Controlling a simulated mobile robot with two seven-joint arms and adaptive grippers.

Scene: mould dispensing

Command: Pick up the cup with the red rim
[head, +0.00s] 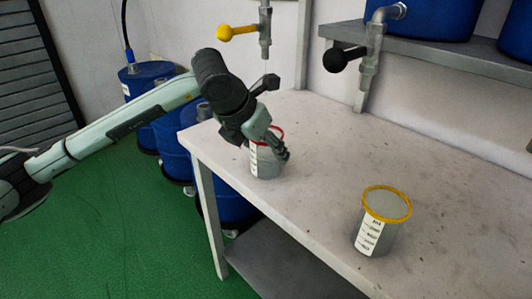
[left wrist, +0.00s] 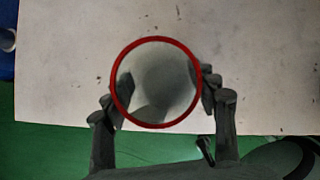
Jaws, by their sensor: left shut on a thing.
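The cup with the red rim (head: 265,165) is grey with a white scale label and stands upright near the left end of the table. My left gripper (head: 268,148) is shut on it, with fingers on both sides below the rim. In the left wrist view the red-rimmed cup (left wrist: 155,82) is seen from above, its inside empty, between the two fingers of the left gripper (left wrist: 160,95). I cannot tell whether its base touches the table. My right gripper is not in view.
A cup with a yellow rim (head: 382,220) stands at the right on the grey table (head: 330,150). A yellow-handled tap (head: 240,31) and a black-handled tap (head: 345,59) hang above the back. Blue drums (head: 172,140) stand left of the table. The middle of the table is clear.

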